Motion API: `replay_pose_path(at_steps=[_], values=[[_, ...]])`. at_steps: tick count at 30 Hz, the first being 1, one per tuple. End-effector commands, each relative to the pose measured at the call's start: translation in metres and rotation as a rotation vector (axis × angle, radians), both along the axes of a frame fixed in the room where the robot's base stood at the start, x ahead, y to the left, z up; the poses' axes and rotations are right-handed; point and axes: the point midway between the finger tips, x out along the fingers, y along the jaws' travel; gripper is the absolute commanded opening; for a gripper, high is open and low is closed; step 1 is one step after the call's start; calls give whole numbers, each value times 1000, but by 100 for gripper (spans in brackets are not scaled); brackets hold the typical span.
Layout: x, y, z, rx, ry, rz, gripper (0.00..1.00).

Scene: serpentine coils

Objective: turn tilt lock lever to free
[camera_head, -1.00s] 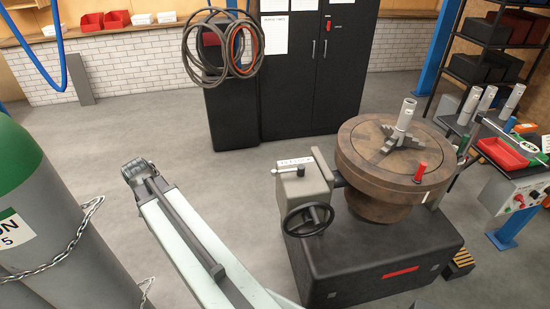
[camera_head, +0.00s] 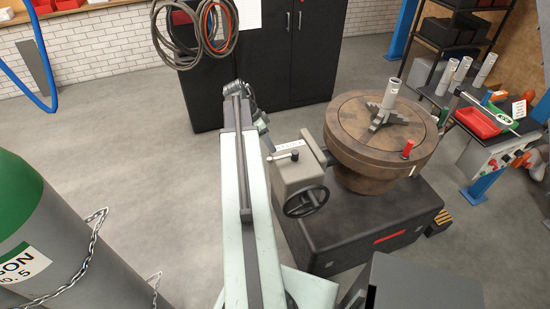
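The tilt lock lever (camera_head: 283,156) is a short metal bar on top of the grey housing (camera_head: 297,177) of the welding positioner. It lies roughly level, its free end to the left and its hub to the right. A small white label plate (camera_head: 291,145) is just behind it; its writing is too small to read. My arm reaches up the middle and folds at its far end. The end with my gripper (camera_head: 266,141) hangs just left of and behind the lever, apparently apart from it. The fingers are too small and partly hidden to tell whether they are open.
A black handwheel (camera_head: 306,201) is on the housing's front. The round brown turntable (camera_head: 345,135) with a chuck and a red peg stands right of it. A chained gas cylinder (camera_head: 75,255) is at the left. A black cabinet (camera_head: 280,70) stands behind. Floor between cylinder and arm is clear.

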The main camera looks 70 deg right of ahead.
Motion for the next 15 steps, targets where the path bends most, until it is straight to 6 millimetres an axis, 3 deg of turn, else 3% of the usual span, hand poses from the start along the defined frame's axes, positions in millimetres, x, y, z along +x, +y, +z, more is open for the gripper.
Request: replay_pose_path(at_steps=[1,6,15], values=[[-6,-1,-17,0,0,-3,34],[-20,-6,-45,0,1,-7,34],[-27,-8,-50,0,0,-5,34]])
